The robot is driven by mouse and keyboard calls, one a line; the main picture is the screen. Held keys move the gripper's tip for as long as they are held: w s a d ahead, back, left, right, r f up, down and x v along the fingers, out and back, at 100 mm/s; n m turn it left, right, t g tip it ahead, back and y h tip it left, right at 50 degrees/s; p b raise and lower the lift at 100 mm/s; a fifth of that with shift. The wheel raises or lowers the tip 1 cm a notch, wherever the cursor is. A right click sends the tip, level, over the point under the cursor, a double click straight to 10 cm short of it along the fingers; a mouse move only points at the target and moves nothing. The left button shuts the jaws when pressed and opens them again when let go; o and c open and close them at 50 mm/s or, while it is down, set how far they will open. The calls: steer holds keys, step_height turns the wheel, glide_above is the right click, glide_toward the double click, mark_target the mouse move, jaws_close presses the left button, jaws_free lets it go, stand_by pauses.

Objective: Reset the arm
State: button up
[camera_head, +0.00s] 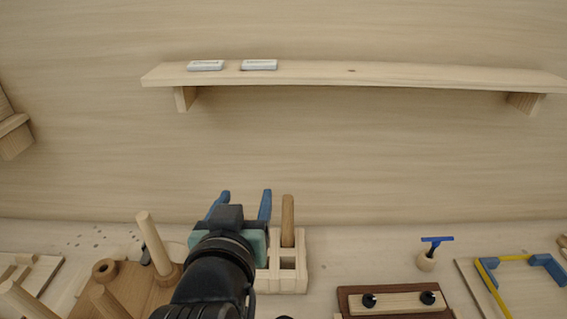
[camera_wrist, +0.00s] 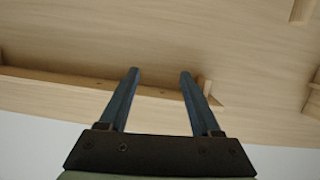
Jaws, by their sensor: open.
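My gripper (camera_head: 242,205) is open, with two blue fingers spread apart and nothing between them. In the head view it is in the lower middle, pointing toward the back wall, over or in front of a wooden compartment box (camera_head: 290,284). A wooden peg (camera_head: 288,222) stands in that box, just right of the fingers. In the wrist view my gripper (camera_wrist: 158,75) is also open and empty, with a wooden shelf (camera_wrist: 60,88) beyond the fingers. My arm hides part of the box and the bench.
A wall shelf (camera_head: 350,75) carries two small white items (camera_head: 206,65) (camera_head: 259,64). At left are a brown board with upright pegs (camera_head: 154,245). At right are a wooden block with black knobs (camera_head: 398,301), a blue T-handled tool (camera_head: 436,240) and a yellow-and-blue frame (camera_head: 515,258).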

steer(key=s+d+r+t, duration=0.15)
steer(key=r+t, duration=0.25)
steer(key=r, duration=0.6)
steer(key=s+d+r+t, duration=0.1)
steer(key=d+r+t, duration=0.15)
steer(key=r, duration=0.75)
steer(key=s+d+r+t, duration=0.1)
steer(key=s+r+t, duration=0.5)
steer(key=s+r, duration=0.3)
step_height(320, 180, up, 4)
steer(key=shift+d+f+y, duration=0.1)
steer(key=shift+d+y, duration=0.2)
steer(key=shift+d, duration=0.1)
steer(key=shift+s, duration=0.1)
